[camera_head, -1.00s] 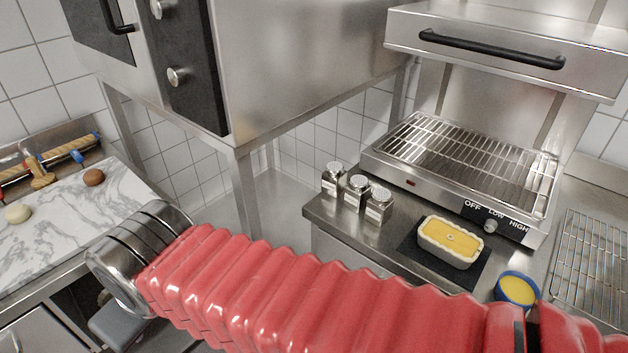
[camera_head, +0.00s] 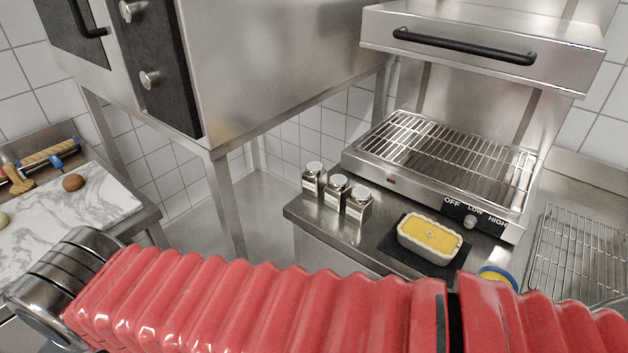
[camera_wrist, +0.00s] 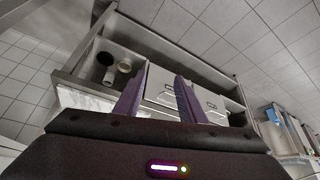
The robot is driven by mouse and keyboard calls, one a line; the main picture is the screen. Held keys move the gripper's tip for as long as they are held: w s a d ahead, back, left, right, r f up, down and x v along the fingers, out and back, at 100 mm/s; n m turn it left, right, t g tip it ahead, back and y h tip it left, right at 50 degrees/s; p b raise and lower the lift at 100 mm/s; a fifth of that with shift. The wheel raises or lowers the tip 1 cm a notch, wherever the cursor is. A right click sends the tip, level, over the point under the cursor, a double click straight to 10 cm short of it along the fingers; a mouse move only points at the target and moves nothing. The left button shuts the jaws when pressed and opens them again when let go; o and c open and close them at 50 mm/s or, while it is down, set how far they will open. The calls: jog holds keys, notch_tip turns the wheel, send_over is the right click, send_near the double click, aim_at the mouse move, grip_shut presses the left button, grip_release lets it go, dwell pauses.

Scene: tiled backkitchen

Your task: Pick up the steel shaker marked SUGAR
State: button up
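Three steel shakers stand in a row at the left end of the steel counter in the head view: the left shaker (camera_head: 312,182), the middle shaker (camera_head: 335,192) and the right shaker (camera_head: 358,204). Each has a domed top and a pale label. The labels are too small to read, so I cannot tell which is marked SUGAR. My gripper (camera_wrist: 160,78) shows in the wrist view with its two fingers apart and nothing between them. It points towards a shelf unit, and no shaker shows there. My red-sleeved arm crosses the front of the head view, well short of the shakers.
A grill (camera_head: 440,150) stands right behind the shakers. A dish of yellow food (camera_head: 430,238) on a dark mat and a blue-rimmed bowl (camera_head: 498,273), partly hidden by my arm, are to their right. A steel oven (camera_head: 270,60) overhangs at left, its leg (camera_head: 226,205) near the counter.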

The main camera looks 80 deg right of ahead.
jog(key=shift+o, duration=0.7)
jog(key=shift+w+d+f, duration=0.1)
jog(key=shift+d, duration=0.25)
jog(key=shift+o, duration=1.4)
jog(key=d+f+g+h, duration=0.1)
jog(key=d+h, duration=0.1)
jog(key=d, duration=0.5)
jog(key=d+f+n+g+h, duration=0.1)
jog(key=d+h, duration=0.1)
jog(key=d, duration=0.5)
jog(key=shift+w+f+g+h, duration=0.15)
jog(key=shift+f+g+h, duration=0.15)
jog(key=shift+g, duration=0.1)
jog(key=n+g+h, duration=0.7)
jog(key=n, duration=0.1)
send_near(308, 183)
jog(key=n, duration=0.1)
jog(key=d+f+n, duration=0.1)
jog(key=n, duration=0.1)
jog(key=s+d+n+h, duration=0.1)
jog(key=shift+s+f+n, duration=0.1)
jog(key=shift+f+n, duration=0.2)
jog(key=shift+n, duration=0.1)
jog(key=shift+w+d+f+n, duration=0.1)
jog(key=shift+w+f+n, duration=0.1)
jog(key=shift+n, duration=0.1)
jog(key=x, duration=0.8)
jog(key=shift+s+r, duration=0.1)
jog(key=shift+s, duration=0.1)
jog(key=shift+d, duration=0.25)
